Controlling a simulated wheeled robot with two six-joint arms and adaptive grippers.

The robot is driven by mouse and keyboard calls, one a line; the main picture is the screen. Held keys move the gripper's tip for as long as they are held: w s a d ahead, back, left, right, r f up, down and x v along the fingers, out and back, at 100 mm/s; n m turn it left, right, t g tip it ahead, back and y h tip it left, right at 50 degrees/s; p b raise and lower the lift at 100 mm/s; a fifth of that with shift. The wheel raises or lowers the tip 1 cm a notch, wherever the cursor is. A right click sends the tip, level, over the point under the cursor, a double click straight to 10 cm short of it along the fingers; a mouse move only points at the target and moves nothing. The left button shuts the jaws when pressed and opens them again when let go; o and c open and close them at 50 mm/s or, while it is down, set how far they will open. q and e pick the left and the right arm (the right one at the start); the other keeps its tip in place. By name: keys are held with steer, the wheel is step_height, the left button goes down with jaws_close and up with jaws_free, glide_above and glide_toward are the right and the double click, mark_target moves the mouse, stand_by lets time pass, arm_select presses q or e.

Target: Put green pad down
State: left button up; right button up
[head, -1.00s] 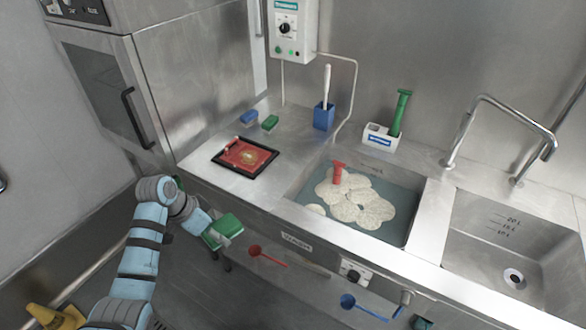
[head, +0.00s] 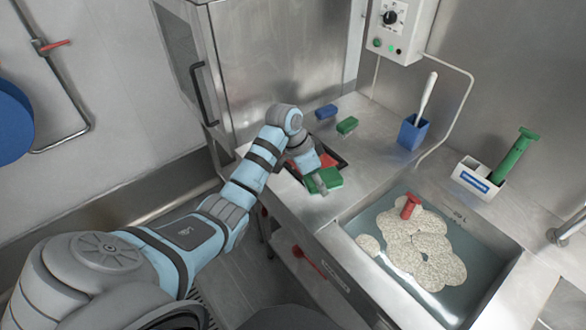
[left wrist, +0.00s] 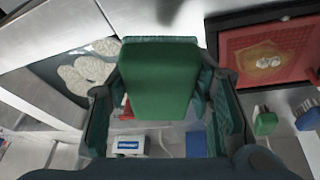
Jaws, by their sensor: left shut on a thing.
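A green pad (head: 327,180) is held in my left gripper (head: 312,186), above the counter's front edge near the black-framed red tray (head: 330,160). In the left wrist view the green pad (left wrist: 158,80) sits between the two fingers of my left gripper (left wrist: 160,100), which are shut on it. The red tray also shows in that view (left wrist: 290,50), beside the pad; in the head view the arm covers much of it. My right gripper is not in view.
A blue pad (head: 326,111) and another green pad (head: 347,125) lie at the counter's back. A blue holder (head: 413,133) with a white-handled tool stands to the right. A basin (head: 490,268) holds water, pale round pieces and a red-handled tool (head: 411,204). Bare counter (head: 372,170) lies between tray and basin.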

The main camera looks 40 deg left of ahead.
arm_select(q)
steer(key=s+a+r+n+t+y+b, duration=0.15)
steer(key=a+r+n+b, duration=0.35)
steer(key=a+r, duration=1)
steer(key=shift+n+y, duration=0.3)
steer(key=shift+y, duration=0.15)
steer(key=f, duration=0.7)
steer(key=w+f+b, duration=0.1)
steer(key=f, duration=0.5)
steer(key=w+f, duration=0.1)
steer(key=f, duration=0.6)
steer(key=shift+w+d+f+b, duration=0.2)
steer(key=shift+f+b, duration=0.15)
steer(key=shift+b, duration=0.05)
steer(key=shift+w, duration=0.15)
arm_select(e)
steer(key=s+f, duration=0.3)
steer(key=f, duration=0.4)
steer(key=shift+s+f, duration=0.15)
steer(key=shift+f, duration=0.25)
arm_select(q)
steer(key=shift+f, duration=0.25)
steer(key=shift+f, duration=0.1)
steer(key=o, duration=1.5)
